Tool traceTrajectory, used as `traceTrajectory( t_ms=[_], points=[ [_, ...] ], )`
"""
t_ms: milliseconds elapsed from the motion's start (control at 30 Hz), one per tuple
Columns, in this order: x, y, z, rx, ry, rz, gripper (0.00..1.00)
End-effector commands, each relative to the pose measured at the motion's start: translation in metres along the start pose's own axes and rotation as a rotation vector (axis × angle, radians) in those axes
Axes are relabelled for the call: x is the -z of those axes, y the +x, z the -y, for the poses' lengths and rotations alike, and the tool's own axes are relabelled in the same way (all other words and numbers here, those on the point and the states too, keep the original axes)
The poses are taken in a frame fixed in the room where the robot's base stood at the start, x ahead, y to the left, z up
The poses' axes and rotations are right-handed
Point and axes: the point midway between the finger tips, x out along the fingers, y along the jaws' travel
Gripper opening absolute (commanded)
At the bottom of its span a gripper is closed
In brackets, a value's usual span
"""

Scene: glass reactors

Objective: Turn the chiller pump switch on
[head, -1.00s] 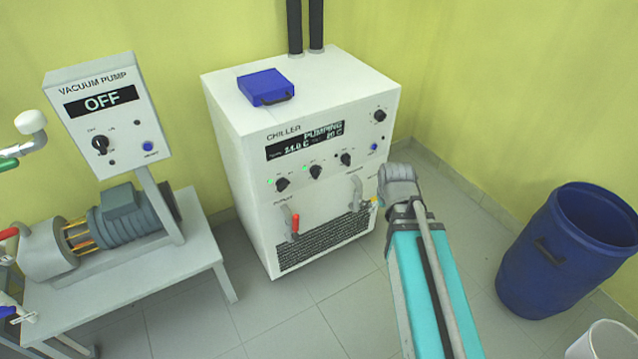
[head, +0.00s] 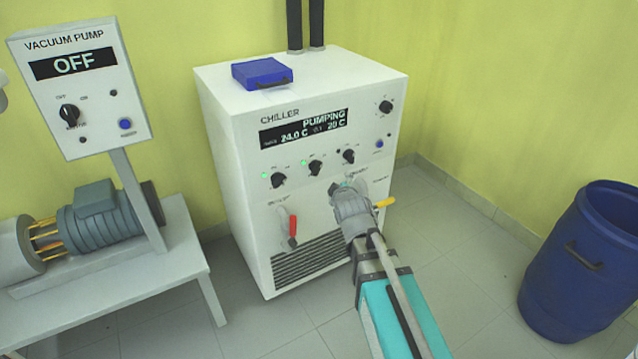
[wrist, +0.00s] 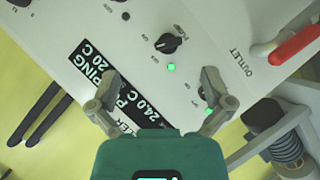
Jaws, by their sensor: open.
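The white chiller (head: 235,200) has a display (head: 303,133) reading PUMPING, 24.0 C and 20 C. Below it is a row of black knobs: left (head: 278,180), middle (head: 315,168) and right (head: 348,156). Green lights show beside the left and middle ones. Their small labels are too blurred to tell which is the pump switch. My gripper (head: 341,187) is in front of the panel, below the knobs. In the wrist view, my open gripper (wrist: 163,76) has empty jaws, with the middle knob (wrist: 168,42) beyond the fingertips. The right finger seems to hide the left knob.
A red-handled outlet valve (head: 292,230) and a yellow handle (head: 385,202) stick out of the chiller front. A blue case (head: 262,74) lies on top. The vacuum pump panel (head: 80,90), reading OFF, stands left. A blue barrel (head: 570,280) stands right, with bare floor between.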

Motion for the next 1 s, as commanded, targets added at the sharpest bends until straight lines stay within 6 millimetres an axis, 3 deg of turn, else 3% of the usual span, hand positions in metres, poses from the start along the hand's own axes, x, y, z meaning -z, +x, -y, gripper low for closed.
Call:
traceTrajectory(
  t_ms=[33,300,1000],
  points=[
    [0.001,0.009,0.013,-0.021,-0.031,-0.032,1.0],
    [0.022,0.018,0.027,-0.107,-0.144,-0.143,1.0],
    [0.027,0.021,0.027,-0.123,-0.162,-0.16,1.0]
  ],
)
